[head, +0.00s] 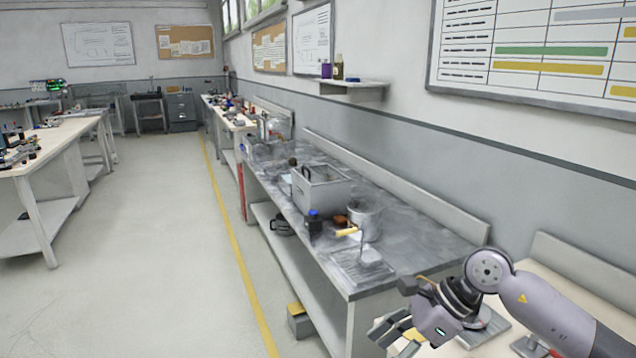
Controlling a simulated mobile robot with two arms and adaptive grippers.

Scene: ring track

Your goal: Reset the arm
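My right arm comes in from the lower right. Its grey gripper (396,343) points down and left, beside the near end of the grey-topped bench and over the left edge of a pale workbench (590,317). Its fingers look spread apart, and I see nothing held between them. Yellow parts show close by the fingers, and I cannot tell what they belong to. My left arm and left gripper are not in view.
The grey-topped bench (408,246) carries a metal box (322,190), a pot (364,222) and a dark blue-capped bottle (314,222). A yellow-and-grey box (299,320) stands on the floor. Another workbench (50,148) stands left. The floor (150,270) between is clear.

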